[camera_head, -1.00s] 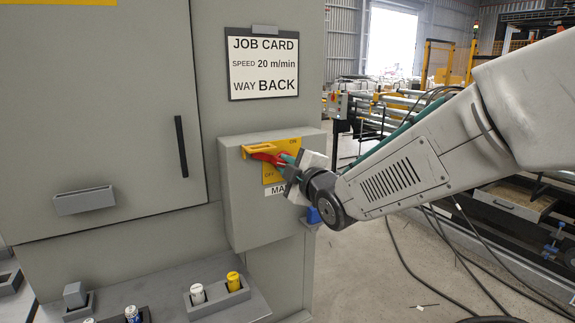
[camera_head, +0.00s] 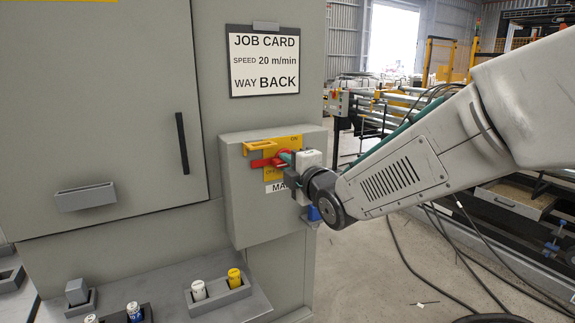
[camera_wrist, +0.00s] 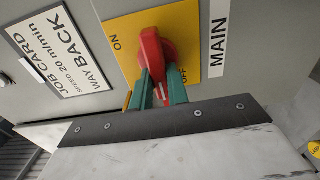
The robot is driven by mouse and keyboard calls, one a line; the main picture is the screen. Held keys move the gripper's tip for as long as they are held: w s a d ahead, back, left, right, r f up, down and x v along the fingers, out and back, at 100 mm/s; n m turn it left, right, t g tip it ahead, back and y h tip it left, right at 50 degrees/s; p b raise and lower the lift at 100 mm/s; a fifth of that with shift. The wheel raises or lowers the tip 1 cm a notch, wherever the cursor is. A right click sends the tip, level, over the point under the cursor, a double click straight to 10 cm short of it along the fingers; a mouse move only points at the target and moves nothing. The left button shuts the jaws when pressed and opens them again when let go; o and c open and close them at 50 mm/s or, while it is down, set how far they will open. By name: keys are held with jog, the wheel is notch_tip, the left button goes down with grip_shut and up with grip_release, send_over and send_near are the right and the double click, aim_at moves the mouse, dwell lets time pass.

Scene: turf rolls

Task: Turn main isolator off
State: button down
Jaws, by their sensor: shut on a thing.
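The main isolator is a red rotary handle (camera_head: 266,163) on a yellow plate (camera_head: 291,145) marked ON at the top and OFF lower down, on the front of a grey box (camera_head: 245,215). In the wrist view the red handle (camera_wrist: 151,48) points down between my green fingertips, its end close to the OFF lettering, which is partly covered. My gripper (camera_head: 286,157) is shut on the handle; it also shows in the wrist view (camera_wrist: 162,88). In the head view the handle lies nearly level, beside OFF. The MAIN label is partly hidden by my gripper.
A yellow bracket (camera_head: 262,147) sticks out from the box just above the handle. A job card (camera_head: 264,62) hangs above.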

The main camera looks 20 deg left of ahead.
jog(key=c, duration=1.4)
grip_release()
jog(key=shift+o, duration=0.2)
jog(key=v, duration=0.7)
jog(key=shift+s+d, duration=0.25)
jog(key=shift+d, duration=0.05)
